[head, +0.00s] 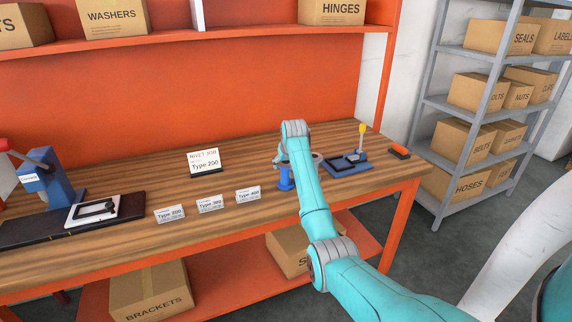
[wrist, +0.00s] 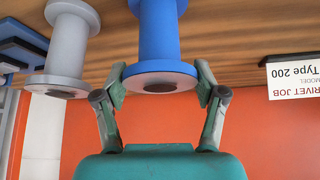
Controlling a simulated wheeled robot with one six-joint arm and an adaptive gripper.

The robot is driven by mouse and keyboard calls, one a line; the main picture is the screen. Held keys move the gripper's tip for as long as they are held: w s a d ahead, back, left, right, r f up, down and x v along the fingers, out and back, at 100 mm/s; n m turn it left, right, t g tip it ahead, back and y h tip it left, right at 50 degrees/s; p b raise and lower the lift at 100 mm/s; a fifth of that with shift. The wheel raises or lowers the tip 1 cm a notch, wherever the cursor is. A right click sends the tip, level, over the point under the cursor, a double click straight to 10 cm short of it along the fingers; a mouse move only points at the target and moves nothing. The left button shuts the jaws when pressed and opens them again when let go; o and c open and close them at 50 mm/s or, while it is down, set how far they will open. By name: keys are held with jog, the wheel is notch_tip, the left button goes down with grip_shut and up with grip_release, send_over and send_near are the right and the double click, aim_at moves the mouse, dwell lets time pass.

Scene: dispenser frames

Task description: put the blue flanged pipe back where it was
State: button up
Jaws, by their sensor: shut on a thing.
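The blue flanged pipe (wrist: 158,30) is upright in the wrist view, which shows the scene upside down. My gripper (wrist: 161,76) is shut on its upper flange, one finger on each side. The pipe's lower end is cut off by the picture edge there. In the head view the blue pipe (head: 286,180) shows beside my arm, at or just over the wooden workbench (head: 120,190); I cannot tell whether it touches. My gripper is mostly hidden behind my arm there. A grey flanged pipe (wrist: 69,45) stands close beside the blue one.
Small cards reading Type 200 (head: 170,213), Type 300 (head: 210,204) and Type 400 (head: 248,194) stand along the bench. A "Rivet job, Type 200" sign (head: 204,160) stands behind them. A blue fixture with a yellow-topped lever (head: 361,140) is to the right.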

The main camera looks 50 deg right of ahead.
jog(key=o, duration=1.8)
jog(key=shift+f, duration=0.1)
jog(key=v, duration=1.2)
jog(key=shift+s, duration=0.1)
